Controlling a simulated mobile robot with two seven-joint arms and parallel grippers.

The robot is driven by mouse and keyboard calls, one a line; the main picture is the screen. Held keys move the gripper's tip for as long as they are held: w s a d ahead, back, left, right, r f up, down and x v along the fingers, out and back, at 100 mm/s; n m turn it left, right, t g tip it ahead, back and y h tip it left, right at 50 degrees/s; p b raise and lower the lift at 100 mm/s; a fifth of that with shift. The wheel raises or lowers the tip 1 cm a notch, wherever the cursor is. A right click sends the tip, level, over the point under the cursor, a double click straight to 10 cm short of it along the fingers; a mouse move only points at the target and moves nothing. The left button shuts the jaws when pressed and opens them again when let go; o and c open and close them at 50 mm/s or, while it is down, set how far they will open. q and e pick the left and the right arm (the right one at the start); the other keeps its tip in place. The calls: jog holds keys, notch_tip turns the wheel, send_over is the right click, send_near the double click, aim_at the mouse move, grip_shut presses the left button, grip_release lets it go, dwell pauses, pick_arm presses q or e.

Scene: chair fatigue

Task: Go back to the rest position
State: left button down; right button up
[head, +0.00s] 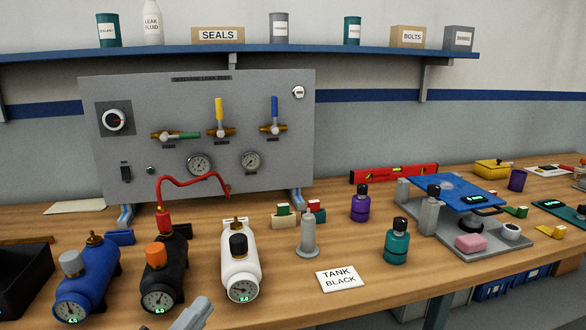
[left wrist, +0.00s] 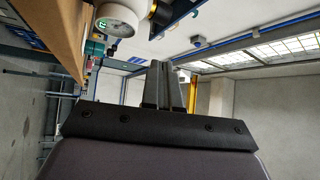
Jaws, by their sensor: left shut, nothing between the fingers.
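My left gripper (head: 192,314) shows at the bottom edge of the head view, in front of the bench and below the black and white tanks. In the left wrist view my left gripper (left wrist: 168,92) has its two fingers together with nothing between them. The black tank (head: 163,275) with an orange cap has a red hose on it. The white tank (head: 239,268) stands to its right and the blue tank (head: 88,288) to its left. A card reading "TANK BLACK" (head: 340,278) lies on the bench. My right gripper is not in view.
A grey panel (head: 260,110) with valves and gauges stands behind the tanks. A black bin (head: 22,280) is at the left edge. Purple (head: 360,205) and teal (head: 397,245) bottles and a blue-topped stand (head: 455,192) are on the right. The bench front (head: 330,305) near the card is clear.

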pick_arm(q)
jog(key=s+a+f+n+g+y, duration=0.1)
jog(key=s+f+n+g+y, duration=0.1)
jog(key=s+f+n, duration=0.3)
jog(key=s+a+f+n+g+y, duration=0.2)
jog(key=s+f+n, duration=0.4)
jog(key=f, duration=0.7)
jog(key=s+a+f+n+g+y, duration=0.2)
jog(key=s+f+n+g+y, duration=0.2)
jog(key=f, duration=0.5)
jog(key=s+n, duration=0.2)
jog(key=n, duration=0.1)
jog(key=shift+a+f+n+y, duration=0.15)
jog(key=shift+f+n+y, duration=0.15)
jog(key=shift+f, duration=0.05)
